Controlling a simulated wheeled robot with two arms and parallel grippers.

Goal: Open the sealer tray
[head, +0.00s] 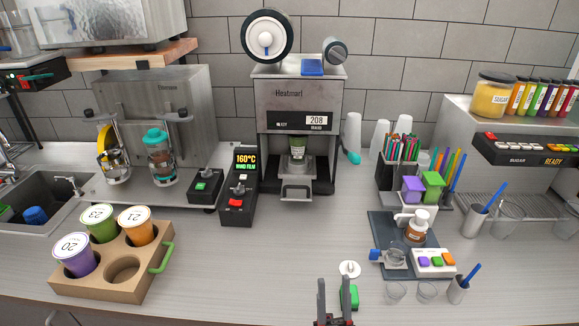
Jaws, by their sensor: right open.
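The cup sealer (294,98) stands at the back middle of the counter, with "Heatmart" on its front and a display reading 208. A small green cup (298,150) sits in its opening. The grey sealer tray (297,168) is below the cup, and its loop handle (297,191) sticks out toward the front. I cannot tell how far out the tray is. My right gripper (333,288) is at the bottom edge, fingers pointing up the picture, open and empty. It is well in front of the handle and slightly right of it. My left gripper is not in view.
A control box (239,190) showing 160°C stands left of the sealer. A cardboard carrier (122,275) with three cups is at front left. A green block (349,297) and a white round item (349,269) lie beside my right gripper. The counter before the sealer is clear.

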